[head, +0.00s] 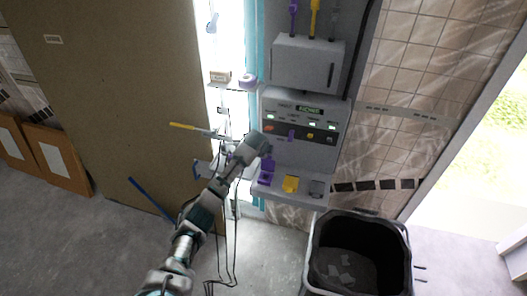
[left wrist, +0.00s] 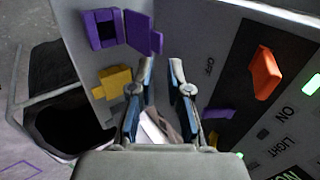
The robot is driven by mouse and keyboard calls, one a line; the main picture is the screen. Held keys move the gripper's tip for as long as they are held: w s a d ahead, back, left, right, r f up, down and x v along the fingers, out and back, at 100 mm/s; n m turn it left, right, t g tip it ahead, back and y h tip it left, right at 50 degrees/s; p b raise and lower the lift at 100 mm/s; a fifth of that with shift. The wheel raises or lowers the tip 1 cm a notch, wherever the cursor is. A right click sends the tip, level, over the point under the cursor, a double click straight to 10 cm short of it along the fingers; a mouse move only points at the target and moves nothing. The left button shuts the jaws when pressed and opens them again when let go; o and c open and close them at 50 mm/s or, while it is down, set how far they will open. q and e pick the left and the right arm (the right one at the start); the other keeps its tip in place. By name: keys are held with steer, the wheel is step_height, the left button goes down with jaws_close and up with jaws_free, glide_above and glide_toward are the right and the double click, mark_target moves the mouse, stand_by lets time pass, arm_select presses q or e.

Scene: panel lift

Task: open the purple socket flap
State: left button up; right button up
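The purple socket (head: 266,179) is at the left end of a grey ledge below the control panel, and it also shows in the left wrist view (left wrist: 103,30) with a dark opening uncovered. Its purple flap (left wrist: 143,33) stands swung away from the opening; in the head view the flap (head: 268,163) sticks up behind the socket. My left gripper (head: 262,147) is just above the flap in the head view. In the left wrist view its fingers (left wrist: 162,75) are apart, with the flap beyond the tips and no visible contact. My right gripper is not in view.
A yellow socket (head: 290,184) and a grey socket (head: 316,188) share the ledge. The control panel (head: 300,150) with switches and lit indicators rises behind. A black bin (head: 355,225) stands below right. A large brown board (head: 120,100) is at left.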

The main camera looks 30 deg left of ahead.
arm_select(q)
steer(key=shift+d+v, duration=0.1)
steer(key=shift+v, duration=0.95)
steer(key=shift+d+v, duration=0.15)
steer(key=shift+v, duration=0.85)
steer(key=shift+a+f, duration=0.1)
steer(key=shift+a, duration=0.05)
